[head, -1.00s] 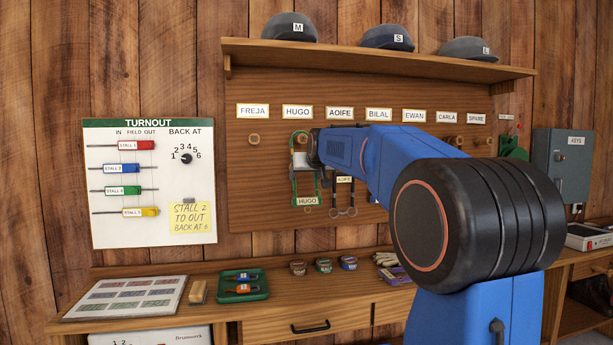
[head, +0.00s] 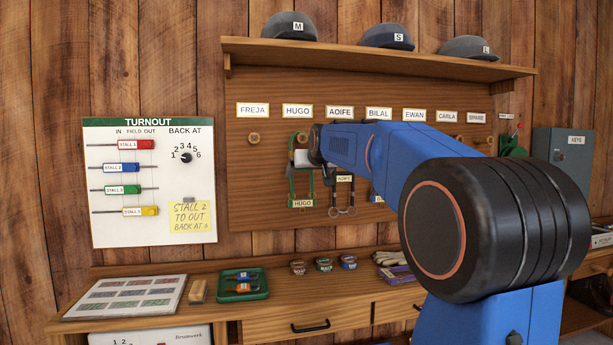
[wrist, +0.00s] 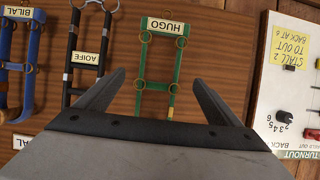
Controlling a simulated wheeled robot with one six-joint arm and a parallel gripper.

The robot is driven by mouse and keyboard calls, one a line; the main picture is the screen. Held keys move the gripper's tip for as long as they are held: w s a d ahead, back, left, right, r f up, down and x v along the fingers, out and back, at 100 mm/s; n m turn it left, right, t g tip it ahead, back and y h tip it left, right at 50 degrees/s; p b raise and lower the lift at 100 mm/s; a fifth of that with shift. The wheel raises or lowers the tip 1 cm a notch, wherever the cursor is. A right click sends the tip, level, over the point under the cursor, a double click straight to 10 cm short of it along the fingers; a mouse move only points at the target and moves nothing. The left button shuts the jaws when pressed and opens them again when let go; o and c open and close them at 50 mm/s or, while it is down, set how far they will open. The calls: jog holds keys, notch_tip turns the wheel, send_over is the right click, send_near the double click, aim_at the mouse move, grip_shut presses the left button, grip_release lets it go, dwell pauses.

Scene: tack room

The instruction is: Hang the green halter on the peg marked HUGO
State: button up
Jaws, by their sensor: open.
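The green halter (head: 291,185) hangs against the pegboard below the HUGO label (head: 297,111), with its HUGO tag at the bottom. Its top and the HUGO peg are partly hidden by my gripper (head: 301,158) in the head view. In the wrist view, which is upside down, the green halter (wrist: 145,72) lies in line with the gap between the spread fingers of my gripper (wrist: 158,82). The fingers are open, one to each side of it, and not pressed on it. The wrist view does not show the peg.
A dark halter tagged AOIFE (head: 333,196) hangs close on the right; a blue BILAL halter (wrist: 28,50) is beyond it. The FREJA peg (head: 254,138) is bare. The turnout board (head: 108,232) is left. A helmet shelf (head: 370,58) is above, a bench (head: 240,312) below.

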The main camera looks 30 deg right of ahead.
jog(key=v, duration=1.5)
jog(key=s+a+f+n+g+y, duration=0.1)
jog(key=s+a+f, duration=0.4)
jog(key=s+f, duration=0.6)
jog(key=s+a+f+n+g+y, duration=0.1)
jog(key=s+a+f+g, duration=0.3)
jog(key=s+f, duration=0.8)
jog(key=s+a+f+n+g+y, duration=0.1)
jog(key=s+a+f, duration=0.7)
jog(key=f, duration=1.3)
jog(key=s+g, duration=0.1)
jog(key=s, duration=0.3)
jog(key=shift+f+g+y, duration=0.3)
jog(key=shift+g, duration=0.1)
